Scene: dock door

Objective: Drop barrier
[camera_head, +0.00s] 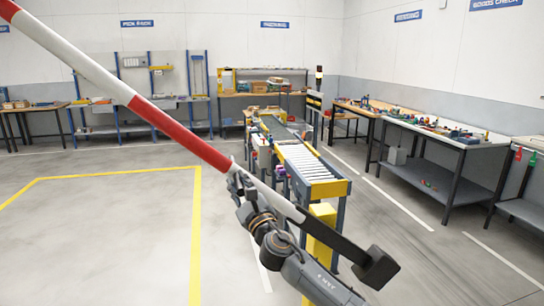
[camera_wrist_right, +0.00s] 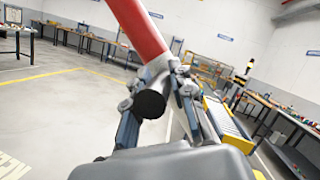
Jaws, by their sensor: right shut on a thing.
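The barrier arm (camera_head: 180,130) is a long red-and-white striped pole. In the head view it slants from the upper left down to the lower right, where a dark block (camera_head: 376,268) sits at its low end. A yellow post (camera_head: 318,236) stands under the lower part of the pole. My right gripper (camera_head: 239,183) is shut on the barrier arm near its red-to-white change. In the right wrist view the red pole (camera_wrist_right: 138,25) runs down between the fingers of this gripper (camera_wrist_right: 165,76), with a dark round piece in front. My left gripper is out of view.
A roller conveyor (camera_head: 300,162) with yellow ends stands behind the pole. Workbenches with small items line the right (camera_head: 450,134) and the back wall. Yellow floor lines (camera_head: 195,225) mark an open floor area at left.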

